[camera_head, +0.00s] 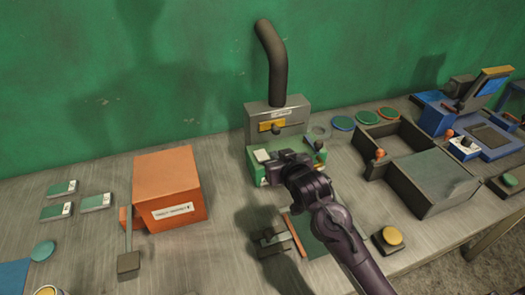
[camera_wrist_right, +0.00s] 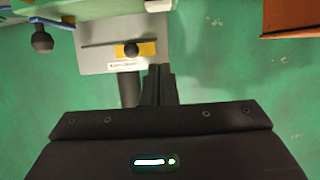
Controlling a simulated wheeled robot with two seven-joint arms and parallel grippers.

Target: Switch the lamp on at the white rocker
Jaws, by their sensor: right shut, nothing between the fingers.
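A small white piece (camera_head: 262,156), which looks like the white rocker, sits on the left part of a low green box (camera_head: 254,168). It also seems to show as a white patch (camera_wrist_right: 158,5) at the top edge of the right wrist view. My right gripper (camera_head: 268,172) is over the green box, close beside the white piece, and hides part of the box. Its fingers are shut with nothing between them, also in the right wrist view (camera_wrist_right: 158,85). I cannot tell whether it touches the box. No lamp is clearly recognisable. My left gripper is out of view.
Behind the green box stands a grey housing (camera_head: 263,112) with a yellow plate, a dark knob and a thick black pipe (camera_head: 275,60). An orange box (camera_head: 167,180) stands left. A dark open tray (camera_head: 395,139) and blue machine (camera_head: 440,108) stand right.

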